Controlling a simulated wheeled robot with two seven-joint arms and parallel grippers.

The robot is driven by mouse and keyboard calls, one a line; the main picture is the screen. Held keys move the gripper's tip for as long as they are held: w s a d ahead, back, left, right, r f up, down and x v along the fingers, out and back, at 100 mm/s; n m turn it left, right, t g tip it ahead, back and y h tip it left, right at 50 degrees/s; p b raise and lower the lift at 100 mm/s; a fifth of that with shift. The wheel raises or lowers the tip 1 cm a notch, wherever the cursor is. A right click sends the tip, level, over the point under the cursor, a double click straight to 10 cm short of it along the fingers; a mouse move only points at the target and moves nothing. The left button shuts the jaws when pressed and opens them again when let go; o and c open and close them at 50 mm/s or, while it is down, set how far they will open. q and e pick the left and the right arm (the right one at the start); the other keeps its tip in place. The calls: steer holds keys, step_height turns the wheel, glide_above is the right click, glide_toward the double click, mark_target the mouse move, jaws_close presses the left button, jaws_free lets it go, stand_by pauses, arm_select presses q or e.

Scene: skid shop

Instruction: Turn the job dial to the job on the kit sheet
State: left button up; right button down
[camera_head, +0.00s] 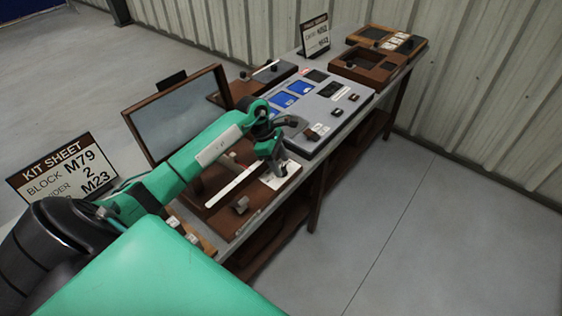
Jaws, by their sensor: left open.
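The kit sheet (65,170) is an upright sign at the left. It reads "BLOCK M79", then a partly hidden line with "2", then "M23" on a line my arm partly covers. My left arm reaches across the bench from the lower left. My left gripper (277,170) points down, open, over a small white plate (291,170) on a brown panel near the bench's front edge. The gripper hides most of the plate. I cannot tell whether the job dial is under it, or whether the fingers touch anything. My right gripper is out of view.
A dark framed screen (178,115) stands behind my arm. A grey panel (318,118) with blue pads and small knobs lies beyond the gripper. A second sign (315,36) and brown trays (368,68) are at the far end. The floor (420,230) at right is clear.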

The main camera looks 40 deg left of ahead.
arm_select(q)
steer(key=shift+d+f, duration=0.25)
steer(key=shift+f, duration=0.3)
steer(key=c, duration=1)
